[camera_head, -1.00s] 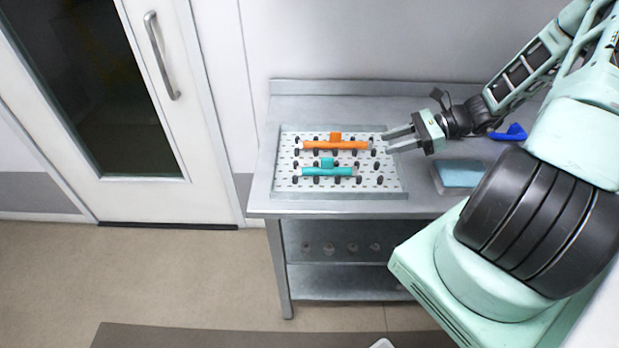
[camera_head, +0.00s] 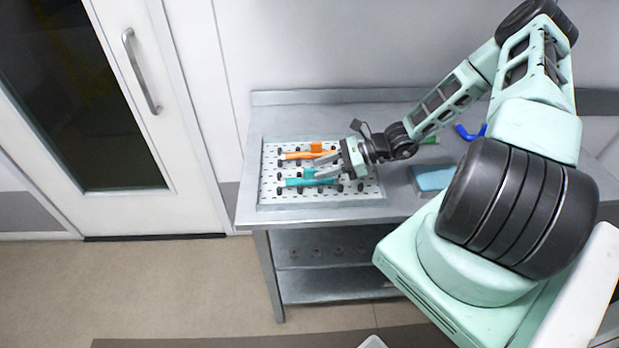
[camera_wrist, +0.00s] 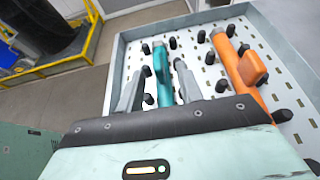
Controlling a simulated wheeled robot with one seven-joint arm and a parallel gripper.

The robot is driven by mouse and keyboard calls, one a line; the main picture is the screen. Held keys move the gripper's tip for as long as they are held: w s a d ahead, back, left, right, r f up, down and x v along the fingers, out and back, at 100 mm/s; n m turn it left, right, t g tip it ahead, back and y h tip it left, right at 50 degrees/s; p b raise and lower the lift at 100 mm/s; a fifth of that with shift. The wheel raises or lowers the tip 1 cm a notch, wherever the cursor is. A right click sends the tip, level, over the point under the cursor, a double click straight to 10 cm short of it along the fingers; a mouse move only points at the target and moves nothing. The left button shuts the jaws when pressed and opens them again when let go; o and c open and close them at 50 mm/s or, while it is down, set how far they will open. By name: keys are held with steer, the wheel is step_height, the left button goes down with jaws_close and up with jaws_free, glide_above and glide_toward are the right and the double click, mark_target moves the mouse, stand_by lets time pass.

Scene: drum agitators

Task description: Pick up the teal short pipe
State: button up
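The teal short pipe (camera_head: 303,182) lies on a white perforated tray with black pegs, in front of the orange pipe (camera_head: 305,155). My gripper (camera_head: 322,168) is over the right part of the tray, and its fingers partly cover the teal pipe in the head view. In the wrist view my gripper (camera_wrist: 157,90) is open, with one finger on each side of the teal pipe (camera_wrist: 162,72). Gaps show between pipe and fingers. The near end of the teal pipe is hidden behind my gripper's body. The orange pipe (camera_wrist: 235,70) lies to the right, outside the fingers.
The perforated tray (camera_head: 262,200) has a raised rim and many pegs, on a steel table (camera_head: 410,205). A blue-topped block (camera_head: 432,178) and a blue bent piece (camera_head: 466,132) lie right of the tray. A wall stands behind the table.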

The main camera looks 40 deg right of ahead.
mark_target(310, 170)
steer(key=p+x, duration=0.1)
steer(key=x, duration=0.2)
steer(key=shift+w+a+r+p, duration=0.1)
steer(key=shift+a+r+p, duration=0.15)
steer(key=shift+a+p, duration=0.1)
steer(key=shift+w+a+f, duration=0.2)
steer(key=shift+f, duration=0.05)
jaws_close()
steer(key=shift+r, duration=0.15)
step_height(310, 170, up, 10)
steer(key=b, duration=0.2)
steer(key=shift+b, duration=0.35)
